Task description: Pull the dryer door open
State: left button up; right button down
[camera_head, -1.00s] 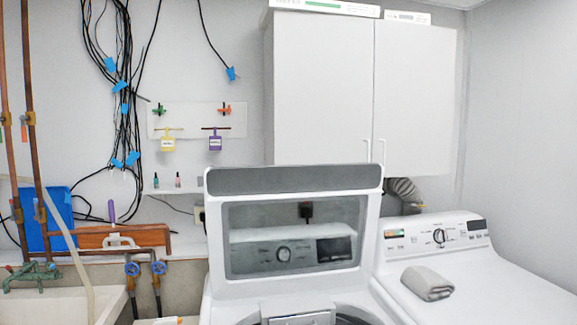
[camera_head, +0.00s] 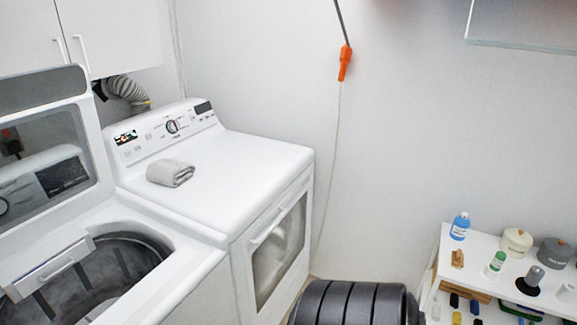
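The dryer (camera_head: 215,185) is the white machine right of the washer, with a knob and control panel at its back. Its door (camera_head: 276,250) is on the front face, has a dark window and a white handle (camera_head: 268,228) along its upper left, and looks shut. Neither of my grippers shows in the head view.
A folded grey towel (camera_head: 170,173) lies on the dryer top. The washer (camera_head: 190,262) at left has its lid (camera_head: 45,140) raised. A white shelf (camera_head: 450,255) with bottles is at right.

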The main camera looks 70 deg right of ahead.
aim_at(293, 250)
jog(key=z, duration=2)
